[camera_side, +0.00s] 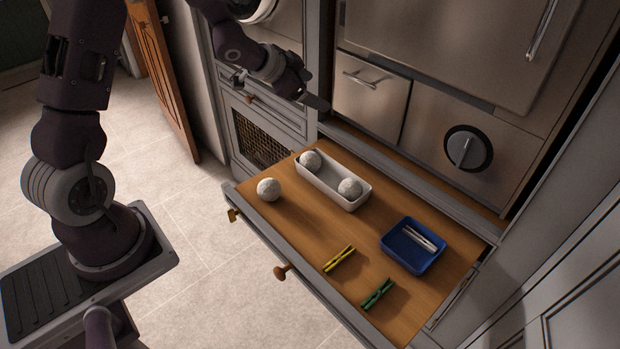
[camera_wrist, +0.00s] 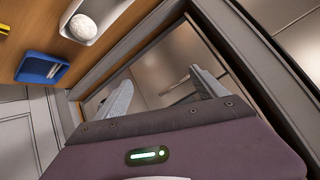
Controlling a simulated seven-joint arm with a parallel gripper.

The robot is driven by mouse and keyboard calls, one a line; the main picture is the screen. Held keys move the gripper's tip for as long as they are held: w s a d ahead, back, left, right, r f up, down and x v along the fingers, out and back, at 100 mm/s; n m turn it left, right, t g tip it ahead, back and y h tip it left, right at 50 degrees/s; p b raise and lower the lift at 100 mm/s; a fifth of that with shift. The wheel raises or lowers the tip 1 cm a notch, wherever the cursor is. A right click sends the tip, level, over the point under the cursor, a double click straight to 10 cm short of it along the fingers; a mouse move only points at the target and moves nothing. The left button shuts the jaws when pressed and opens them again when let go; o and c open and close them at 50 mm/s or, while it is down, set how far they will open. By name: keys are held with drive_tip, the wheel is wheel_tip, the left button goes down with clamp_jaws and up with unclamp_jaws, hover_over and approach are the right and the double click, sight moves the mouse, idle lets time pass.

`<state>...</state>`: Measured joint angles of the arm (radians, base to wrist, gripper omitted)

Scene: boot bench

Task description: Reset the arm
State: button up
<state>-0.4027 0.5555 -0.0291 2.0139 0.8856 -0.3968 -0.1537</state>
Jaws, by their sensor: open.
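My gripper (camera_side: 316,103) is raised above the back left of the wooden surface, near the cabinet front, in the side view. In the wrist view its two grey fingers (camera_wrist: 160,97) are spread apart with nothing between them. My gripper touches none of the objects on the surface.
The drawer-like wooden surface (camera_side: 290,230) holds a loose pale ball (camera_side: 268,189), a white tray (camera_side: 322,187) with two balls, a blue tray (camera_side: 398,262) with pale sticks, a yellow clothespin (camera_side: 339,259) and a green clothespin (camera_side: 377,294). Cabinet fronts with handles and a knob (camera_side: 467,149) stand behind.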

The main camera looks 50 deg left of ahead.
drive_tip(key=s+d+r+n+g+y, duration=0.1)
drive_tip(key=s+d+r+n+y, duration=0.15)
drive_tip(key=s+r, duration=0.5)
drive_tip(key=s+d+r+n+g+y, duration=0.1)
drive_tip(key=s+d+r, duration=0.2)
drive_tip(key=s+r, duration=0.45)
drive_tip(key=s+d+f+g+h, duration=0.1)
drive_tip(key=s+d, duration=0.3)
drive_tip(key=s, duration=0.6)
drive_tip(key=s+d+f+n+g+h, duration=0.1)
drive_tip(key=s+d, duration=0.3)
drive_tip(key=s, duration=0.6)
drive_tip(key=shift+f+h, duration=0.15)
drive_tip(key=shift+h, duration=0.4)
